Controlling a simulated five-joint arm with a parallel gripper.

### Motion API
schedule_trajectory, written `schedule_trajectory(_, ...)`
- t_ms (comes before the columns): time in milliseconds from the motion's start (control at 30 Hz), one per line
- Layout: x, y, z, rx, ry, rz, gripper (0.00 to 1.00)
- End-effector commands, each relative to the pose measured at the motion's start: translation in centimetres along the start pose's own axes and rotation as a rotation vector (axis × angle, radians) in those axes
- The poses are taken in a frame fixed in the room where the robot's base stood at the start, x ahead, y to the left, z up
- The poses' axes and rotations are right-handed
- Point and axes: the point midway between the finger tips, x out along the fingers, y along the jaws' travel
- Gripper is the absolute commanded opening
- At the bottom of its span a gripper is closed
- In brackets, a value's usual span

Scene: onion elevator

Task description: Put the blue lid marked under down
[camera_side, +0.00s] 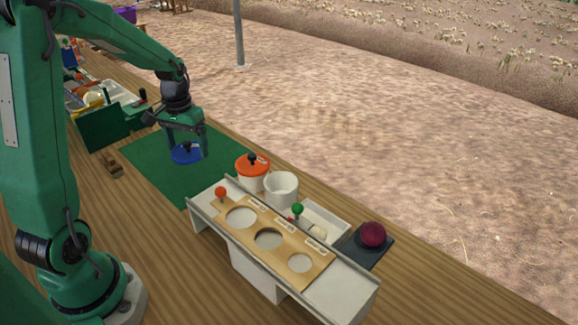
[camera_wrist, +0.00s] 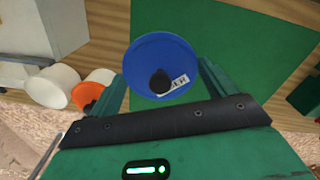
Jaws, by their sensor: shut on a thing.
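The blue lid (camera_side: 184,156) has a dark knob and a white label, partly hidden, with letters ending in "ER" in the wrist view (camera_wrist: 155,52). My gripper (camera_side: 188,147) points down over the green mat (camera_side: 145,172) and is shut on the blue lid, with the knob between its fingers. The lid looks level. I cannot tell how far it is above the mat.
A white pot with an orange lid (camera_side: 248,164) and an open white pot (camera_side: 283,191) stand right of the mat. A board with several round holes (camera_side: 268,238) is in front. A red onion (camera_side: 372,234) sits on a dark plate. Green bins (camera_side: 103,132) stand at the back left.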

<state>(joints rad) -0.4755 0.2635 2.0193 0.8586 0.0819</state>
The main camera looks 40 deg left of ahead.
Motion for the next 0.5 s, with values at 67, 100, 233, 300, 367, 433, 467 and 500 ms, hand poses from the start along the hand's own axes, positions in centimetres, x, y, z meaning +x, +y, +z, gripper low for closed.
schedule_trajectory(67,0.1,0.0,0.0,0.0,0.0,0.0,0.61)
schedule_trajectory(100,0.2,0.0,0.0,0.0,0.0,0.0,0.61)
schedule_trajectory(233,1.1,0.0,0.0,0.0,-0.003,0.0,0.61)
schedule_trajectory(300,1.9,0.0,0.1,0.0,-0.004,0.0,0.61)
schedule_trajectory(367,2.8,0.0,0.1,0.0,-0.005,0.0,0.61)
schedule_trajectory(433,3.8,0.0,0.1,0.0,-0.005,0.0,0.61)
schedule_trajectory(467,4.2,0.0,0.1,0.0,-0.004,0.0,0.61)
schedule_trajectory(500,4.8,0.0,0.1,0.0,-0.005,0.0,0.61)
